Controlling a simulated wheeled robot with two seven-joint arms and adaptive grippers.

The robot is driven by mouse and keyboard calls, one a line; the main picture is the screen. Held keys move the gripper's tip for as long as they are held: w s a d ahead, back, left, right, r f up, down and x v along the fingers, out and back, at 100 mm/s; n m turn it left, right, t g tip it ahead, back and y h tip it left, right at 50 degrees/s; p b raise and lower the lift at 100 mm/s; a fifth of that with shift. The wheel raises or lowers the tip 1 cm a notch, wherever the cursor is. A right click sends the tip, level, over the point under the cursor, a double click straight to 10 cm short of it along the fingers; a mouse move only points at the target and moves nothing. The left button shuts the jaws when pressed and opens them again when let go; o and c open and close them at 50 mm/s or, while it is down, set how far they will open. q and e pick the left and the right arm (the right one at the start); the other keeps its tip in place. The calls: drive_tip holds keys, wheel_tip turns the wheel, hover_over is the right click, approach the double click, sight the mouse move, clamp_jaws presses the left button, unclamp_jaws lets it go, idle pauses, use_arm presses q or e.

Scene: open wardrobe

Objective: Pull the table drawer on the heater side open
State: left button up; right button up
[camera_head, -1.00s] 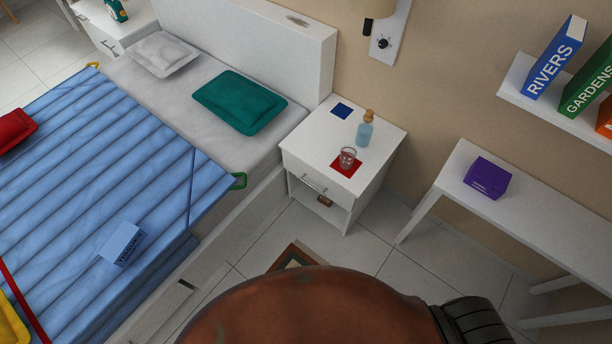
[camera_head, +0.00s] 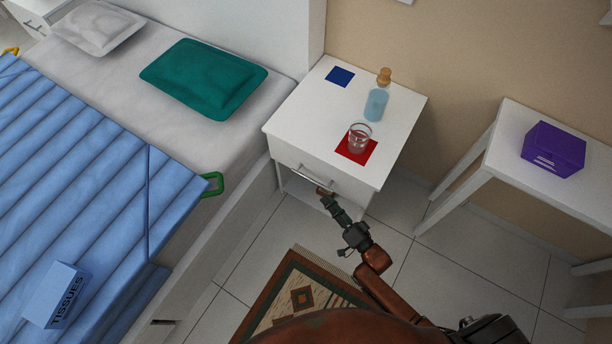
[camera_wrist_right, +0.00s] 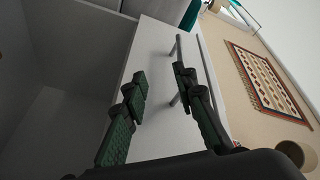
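The white bedside table (camera_head: 350,85) stands right of the bed, with one drawer (camera_head: 339,182) that looks closed and an open compartment below. A metal bar handle (camera_head: 307,173) is on the drawer front. My right gripper (camera_head: 327,197) is at the drawer front, close to the handle. In the right wrist view, the gripper (camera_wrist_right: 160,82) is open, its fingers apart in front of the white drawer front (camera_wrist_right: 160,55). The handle (camera_wrist_right: 178,44) runs behind the right-hand finger, which hides part of it; I cannot tell whether they touch. My left gripper is not in view. No heater shows.
A glass (camera_head: 359,138) stands on a red square and a bottle (camera_head: 376,104) behind it, on the tabletop. The bed (camera_head: 90,170) lies left. A white side table (camera_head: 505,150) with a purple box (camera_head: 553,149) stands right. A patterned rug (camera_head: 300,295) covers the floor in front.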

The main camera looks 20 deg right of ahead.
sight(313, 181)
drive_tip(key=shift+m+t+y, duration=0.3)
drive_tip(key=shift+t, duration=0.2)
drive_tip(key=w+a+r+b, duration=0.1)
drive_tip(key=w, duration=0.1)
drive_tip(key=w+a+r+b, duration=0.1)
drive_tip(key=w, duration=0.2)
drive_tip(key=w+a+r+b, duration=0.1)
drive_tip(key=w+r, duration=0.1)
drive_tip(key=shift+w+a, duration=0.1)
drive_tip(key=shift+w, duration=0.25)
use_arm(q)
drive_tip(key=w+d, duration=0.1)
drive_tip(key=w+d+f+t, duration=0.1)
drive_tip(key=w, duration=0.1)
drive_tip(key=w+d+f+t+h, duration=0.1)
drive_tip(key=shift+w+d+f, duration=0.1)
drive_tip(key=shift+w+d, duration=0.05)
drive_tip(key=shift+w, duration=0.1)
use_arm(e)
drive_tip(key=shift+w+a+r, duration=0.1)
drive_tip(key=shift+w+r, duration=0.1)
drive_tip(key=shift+w, duration=0.15)
drive_tip(key=shift+c, duration=0.3)
clamp_jaws()
